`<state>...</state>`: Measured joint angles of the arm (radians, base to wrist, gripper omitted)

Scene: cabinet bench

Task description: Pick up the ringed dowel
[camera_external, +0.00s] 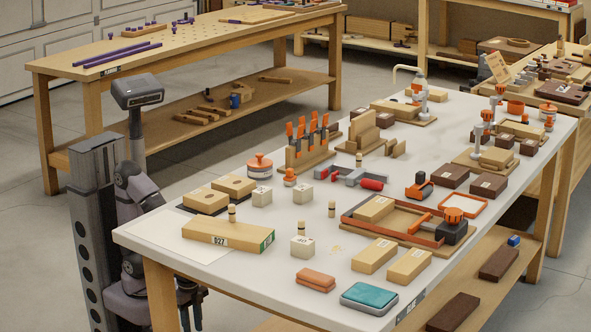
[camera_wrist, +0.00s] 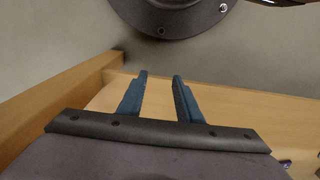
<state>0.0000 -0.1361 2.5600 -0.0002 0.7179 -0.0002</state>
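Several short pale dowels stand on the white bench top (camera_external: 320,260) in the external view. One dowel (camera_external: 232,213) with a dark band stands on the long wooden block marked 927 (camera_external: 222,234). Another dowel (camera_external: 332,209) stands alone on the bench, and one dowel (camera_external: 301,229) stands on a white cube (camera_external: 302,246). The bands on these are too small to tell apart surely. My gripper (camera_external: 192,306) hangs low beside the bench's near left edge, away from all dowels. In the wrist view my gripper's (camera_wrist: 160,78) blue fingers are apart with nothing between them. No dowel shows there.
An orange sanding block (camera_external: 315,280) and a teal-topped box (camera_external: 369,298) lie near the front edge. A clamp frame (camera_external: 350,216) and clamp rack (camera_external: 308,150) stand farther back. The bench leg (camera_external: 160,295) is close to my gripper. A wooden surface (camera_wrist: 235,98) shows in the wrist view.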

